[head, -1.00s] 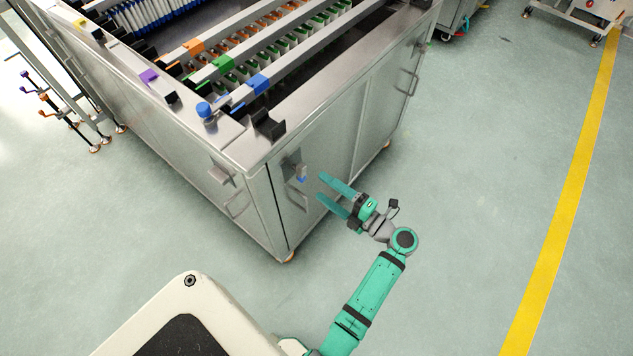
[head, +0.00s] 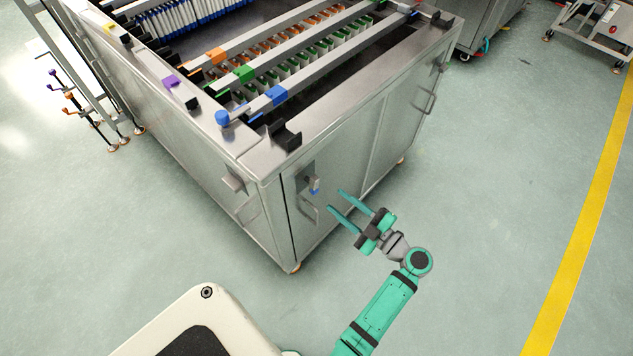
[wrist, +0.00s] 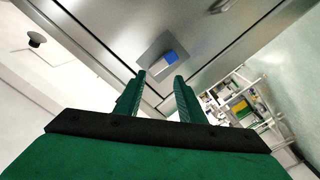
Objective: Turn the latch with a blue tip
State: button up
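The latch with a blue tip (head: 314,190) is on the steel cabinet's right-hand face, near the front corner and just above a door handle. In the wrist view the latch's blue tip (wrist: 171,57) shows beyond my fingertips, near the top middle. My gripper (head: 335,200) is open, with its two green fingers apart and pointing at the cabinet face. It is to the right of the latch and a little lower in the head view. In the wrist view my gripper (wrist: 159,78) has nothing between its fingers, and the latch is apart from them.
The steel cabinet (head: 345,150) holds racks with coloured clips on top. A door handle (head: 308,208) sits below the latch, close to my gripper. Another latch (head: 233,183) is on the left face. The floor to the right is clear up to a yellow line (head: 580,230).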

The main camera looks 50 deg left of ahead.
aim_at(318, 183)
jog(key=a+m, duration=0.6)
jog(key=a, duration=0.1)
jog(key=a+m, duration=0.3)
jog(key=shift+s+a+r, duration=0.2)
jog(key=shift+a+r, duration=0.2)
grip_shut()
